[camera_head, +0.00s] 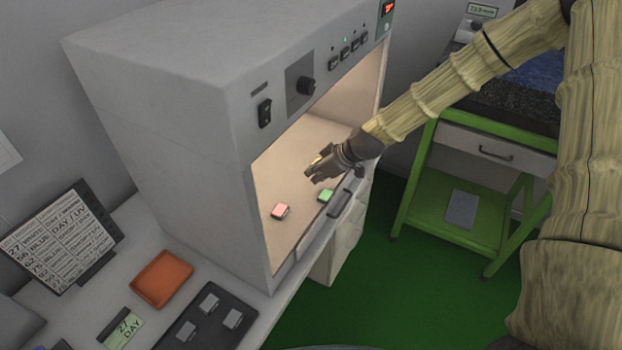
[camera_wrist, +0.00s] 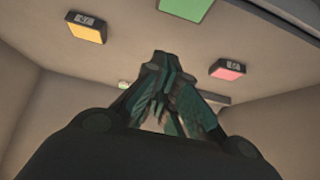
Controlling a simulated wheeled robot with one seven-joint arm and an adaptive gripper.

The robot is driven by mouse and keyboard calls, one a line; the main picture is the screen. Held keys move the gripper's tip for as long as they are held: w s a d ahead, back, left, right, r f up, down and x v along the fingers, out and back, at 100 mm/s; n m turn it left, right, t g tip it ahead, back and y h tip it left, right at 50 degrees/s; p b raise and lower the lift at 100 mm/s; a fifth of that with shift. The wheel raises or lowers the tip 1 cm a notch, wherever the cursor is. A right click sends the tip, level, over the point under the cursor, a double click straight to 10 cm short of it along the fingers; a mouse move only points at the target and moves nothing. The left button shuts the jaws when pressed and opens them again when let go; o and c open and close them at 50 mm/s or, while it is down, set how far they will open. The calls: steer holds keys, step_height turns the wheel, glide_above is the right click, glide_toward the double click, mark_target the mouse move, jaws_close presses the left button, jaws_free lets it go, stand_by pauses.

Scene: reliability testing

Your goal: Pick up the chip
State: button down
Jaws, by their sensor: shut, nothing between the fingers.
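Three chips lie on the light floor of the open grey cabinet (camera_head: 160,85). The pink chip (camera_head: 280,211) is nearest the left wall, and the green chip (camera_head: 326,195) is near the front edge. A yellow chip (camera_head: 317,159) shows partly behind my gripper (camera_head: 318,175). In the wrist view the yellow chip (camera_wrist: 87,28) is upper left, the green chip (camera_wrist: 186,8) is cut by the top edge, and the pink chip (camera_wrist: 228,69) is at right. My gripper (camera_wrist: 160,58) is shut and empty, its fingertips apart from all three in the picture.
The cabinet walls and upper front panel surround my gripper. A green cart (camera_head: 450,212) stands right.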

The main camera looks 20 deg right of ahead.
mark_target(328, 195)
steer(key=shift+b+v, duration=0.45)
steer(key=shift+v, duration=1.9)
steer(key=c, duration=1.9)
jaws_free()
steer(key=shift+s, duration=0.15)
steer(key=shift+c, duration=0.2)
steer(key=o, duration=0.7)
steer(key=shift+s+d+m, duration=0.1)
steer(key=shift+d+m, duration=0.05)
steer(key=shift+m, duration=0.55)
steer(key=o, duration=0.6)
steer(key=m, duration=0.3)
steer(key=shift+s+d+m+g+p, duration=0.15)
steer(key=shift+s+m+g+p, duration=0.15)
steer(key=shift+c, duration=0.2)
steer(key=s+d+m+g+h+p, duration=0.1)
steer(key=s+d+m, duration=0.1)
steer(key=m, duration=1.4)
steer(key=s+d+m+g+h+p, duration=0.1)
steer(key=m+p, duration=0.1)
steer(key=m, duration=1.3)
steer(key=shift+p+x, duration=1.3)
steer(key=shift+x, duration=3.45)
